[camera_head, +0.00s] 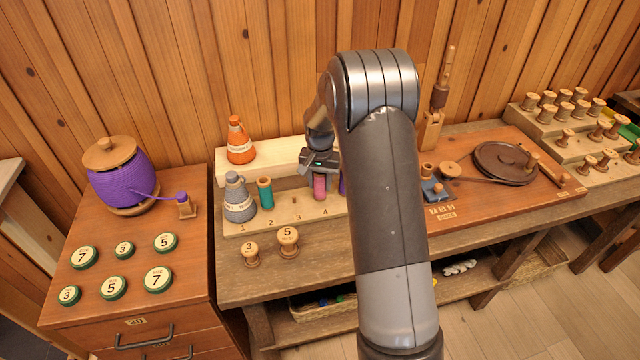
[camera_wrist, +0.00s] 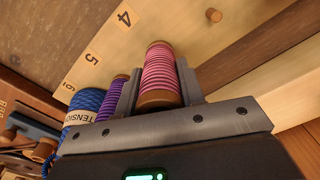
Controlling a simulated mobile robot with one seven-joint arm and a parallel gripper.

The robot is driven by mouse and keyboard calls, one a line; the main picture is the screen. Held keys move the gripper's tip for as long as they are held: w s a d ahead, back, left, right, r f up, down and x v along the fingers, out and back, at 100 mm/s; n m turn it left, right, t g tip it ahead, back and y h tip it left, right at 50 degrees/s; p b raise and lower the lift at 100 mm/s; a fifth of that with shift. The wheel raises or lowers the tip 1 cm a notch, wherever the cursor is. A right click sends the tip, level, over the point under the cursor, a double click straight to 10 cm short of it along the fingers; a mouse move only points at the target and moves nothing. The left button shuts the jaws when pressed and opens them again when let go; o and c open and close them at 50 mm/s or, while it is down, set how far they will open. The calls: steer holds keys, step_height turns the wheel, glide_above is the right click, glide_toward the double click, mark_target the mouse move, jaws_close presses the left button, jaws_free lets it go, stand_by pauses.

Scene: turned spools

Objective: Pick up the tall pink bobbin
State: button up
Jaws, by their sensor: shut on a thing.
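The tall pink bobbin (camera_head: 320,187) is at the place numbered 4 on the light wooden board (camera_head: 285,218). In the wrist view the bobbin (camera_wrist: 159,68) shows pink thread between wooden ends. My gripper (camera_head: 320,172) is above it in the head view, with its fingers pointing down. In the wrist view my gripper (camera_wrist: 160,78) has one finger on each side of the bobbin and is shut on it. I cannot tell whether the bobbin's lower end touches the board.
A purple bobbin (camera_wrist: 112,94) and a blue cone (camera_wrist: 86,103) stand close beside my gripper. A bare peg (camera_wrist: 213,15) is on the other side. A teal bobbin (camera_head: 265,192) and a grey cone (camera_head: 239,199) stand left. An orange cone (camera_head: 240,143) is on the raised pale step behind.

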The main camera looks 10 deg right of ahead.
steer(key=shift+r, duration=0.55)
step_height(320, 180, up, 3)
steer(key=shift+f, duration=0.15)
steer(key=s+d+r, duration=0.6)
steer(key=d+r, duration=0.1)
steer(key=d, duration=0.2)
steer(key=w+a+f+n, duration=0.2)
steer(key=w+a+n, duration=0.1)
steer(key=a, duration=0.6)
steer(key=w+a+f+n, duration=0.1)
steer(key=w+a+n, duration=0.15)
steer(key=a, duration=0.55)
steer(key=shift+m, duration=0.25)
steer(key=shift+w+f, duration=0.15)
steer(key=shift+f, duration=1)
steer(key=shift+w+f, duration=0.1)
steer(key=shift+f, duration=1.05)
steer(key=shift+f, duration=0.15)
steer(key=shift+f, duration=0.85)
steer(key=shift+f, duration=0.6)
